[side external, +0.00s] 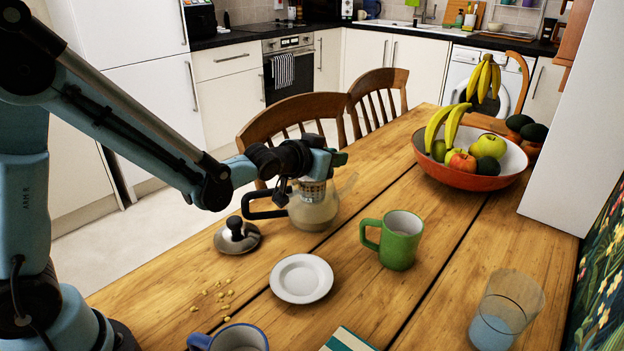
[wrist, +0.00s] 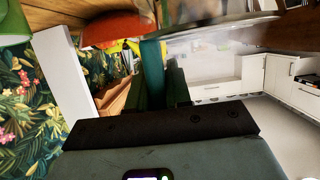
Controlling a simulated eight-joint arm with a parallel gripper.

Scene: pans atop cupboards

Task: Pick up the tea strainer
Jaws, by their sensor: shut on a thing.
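The tea strainer (side external: 312,192) is a metal, perforated cylinder in the mouth of a glass teapot (side external: 314,214) with a dark handle. Its lower part is inside the pot. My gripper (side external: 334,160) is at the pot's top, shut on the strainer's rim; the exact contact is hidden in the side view. In the wrist view my fingers (wrist: 165,75) reach up beside a blurred, shiny rim at the top right; I cannot tell strainer from pot there.
The pot's metal lid (side external: 237,236) lies left of it. A white saucer (side external: 301,278), a green mug (side external: 400,240), a blue mug (side external: 236,338) and a glass (side external: 505,310) stand nearer. A fruit bowl (side external: 475,180) is at the right. Chairs (side external: 295,118) line the far edge.

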